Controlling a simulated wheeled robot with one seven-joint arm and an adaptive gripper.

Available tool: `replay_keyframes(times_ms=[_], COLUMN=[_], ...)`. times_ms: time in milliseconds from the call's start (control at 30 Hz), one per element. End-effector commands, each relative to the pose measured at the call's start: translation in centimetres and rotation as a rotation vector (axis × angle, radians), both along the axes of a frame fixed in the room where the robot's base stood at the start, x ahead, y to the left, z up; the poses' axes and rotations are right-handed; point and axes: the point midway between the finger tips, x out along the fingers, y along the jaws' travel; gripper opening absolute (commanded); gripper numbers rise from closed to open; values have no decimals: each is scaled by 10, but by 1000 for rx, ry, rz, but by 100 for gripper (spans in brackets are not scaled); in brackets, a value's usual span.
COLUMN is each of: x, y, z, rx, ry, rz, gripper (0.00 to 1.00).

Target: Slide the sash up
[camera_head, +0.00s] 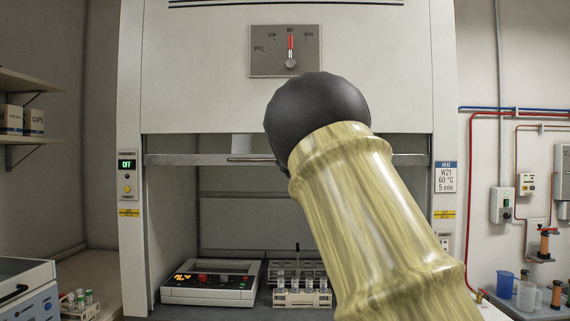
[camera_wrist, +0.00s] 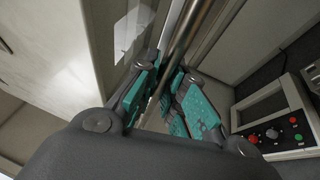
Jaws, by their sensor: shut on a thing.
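The fume hood's sash shows in the head view as a horizontal metal rail (camera_head: 190,160) just below the hood's front panel. A thin handle bar (camera_head: 245,160) runs along it, its right part hidden behind my arm. In the wrist view the handle (camera_wrist: 193,35) is a round metal bar running between the teal-padded fingers of my gripper (camera_wrist: 172,76). The gripper is shut on this bar. My arm hides the gripper in the head view.
Inside the hood stand a hot plate (camera_head: 210,282) and a rack of vials (camera_head: 302,292). A dial panel (camera_head: 285,51) is on the hood front, and an OFF display (camera_head: 127,165) on its left post. The space under the rail is open.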

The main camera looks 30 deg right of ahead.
Motion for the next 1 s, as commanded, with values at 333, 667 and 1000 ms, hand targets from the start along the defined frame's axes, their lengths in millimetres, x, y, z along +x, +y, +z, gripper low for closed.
replay_keyframes(times_ms=[333, 667, 1000], x=[0, -3, -47], y=[0, 1, 4], z=[1, 0, -8], rx=[0, -1, -1], ry=[-1, -1, 0], rz=[0, 1, 0], gripper=[34, 34, 34])
